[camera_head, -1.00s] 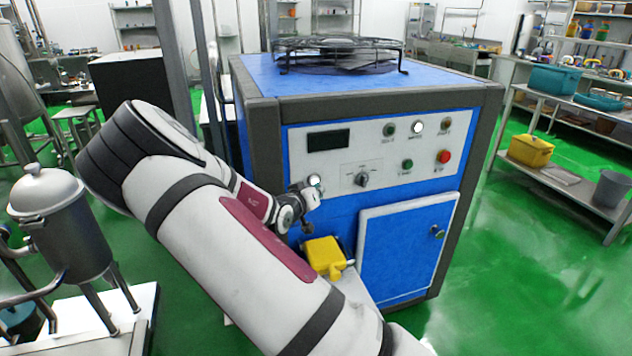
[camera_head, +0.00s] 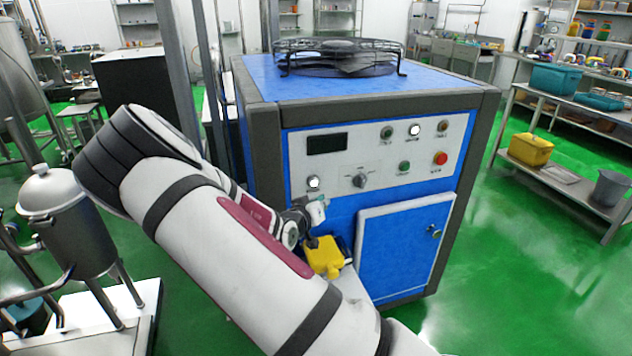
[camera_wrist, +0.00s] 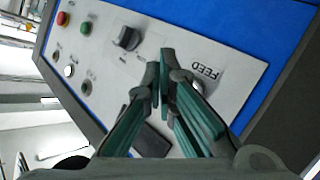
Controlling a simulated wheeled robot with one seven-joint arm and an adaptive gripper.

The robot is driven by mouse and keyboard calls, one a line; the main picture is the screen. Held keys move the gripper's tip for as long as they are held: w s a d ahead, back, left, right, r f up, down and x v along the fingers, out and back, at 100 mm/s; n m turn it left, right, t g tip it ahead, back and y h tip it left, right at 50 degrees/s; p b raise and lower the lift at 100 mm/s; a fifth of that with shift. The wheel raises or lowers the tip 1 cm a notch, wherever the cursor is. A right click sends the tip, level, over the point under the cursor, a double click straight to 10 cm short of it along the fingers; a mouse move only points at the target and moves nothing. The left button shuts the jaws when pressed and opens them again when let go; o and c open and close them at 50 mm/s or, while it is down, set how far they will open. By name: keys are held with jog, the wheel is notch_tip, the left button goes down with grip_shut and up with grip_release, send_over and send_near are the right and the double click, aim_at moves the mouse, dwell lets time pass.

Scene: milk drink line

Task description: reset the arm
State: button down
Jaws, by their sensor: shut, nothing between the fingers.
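My arm reaches from the lower middle of the head view toward the blue machine (camera_head: 330,215). My gripper (camera_head: 318,208) is small there, just below the control panel (camera_head: 340,165), at its lower left. The lit white button (camera_head: 313,183) sits just above it and is in clear view. In the wrist view my gripper (camera_wrist: 160,62) has its green fingers closed together with nothing between them. The panel (camera_wrist: 210,55) fills much of that view, with a FEED label (camera_wrist: 206,72) right of the fingertips and a black knob (camera_wrist: 126,38) left of them. The fingers hide part of the panel.
A yellow part (camera_head: 323,256) is close below my gripper, beside the machine's cabinet door (camera_head: 405,245). A steel tank (camera_head: 75,225) stands at left near my arm. A shelf (camera_head: 575,185) stands at right. Green floor between machine and shelf is clear.

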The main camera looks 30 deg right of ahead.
jog(key=shift+s+a, duration=0.15)
jog(key=shift+s, duration=0.4)
jog(key=s+a+r+n+y, duration=0.1)
jog(key=s+a+r+y, duration=0.3)
jog(key=a, duration=0.3)
jog(key=s+a+r+g+y+p, duration=0.1)
jog(key=s+a+r+y, duration=0.1)
jog(key=a+r+y, duration=0.4)
jog(key=s+a+r+n+y, duration=0.1)
jog(key=s+a+r+y, duration=0.25)
jog(key=a, duration=0.45)
jog(key=s+r+n, duration=0.1)
jog(key=s+r, duration=0.2)
jog(key=s, duration=0.5)
jog(key=s+a+r+n+g, duration=0.1)
jog(key=s+r, duration=0.3)
jog(key=s, duration=0.5)
jog(key=s+r+n+g, duration=0.1)
jog(key=s+r+n, duration=0.1)
jog(key=s, duration=0.6)
jog(key=shift+s+a+r+h+p, duration=0.25)
jog(key=shift+r+h+p, duration=0.2)
jog(key=shift+r, duration=0.45)
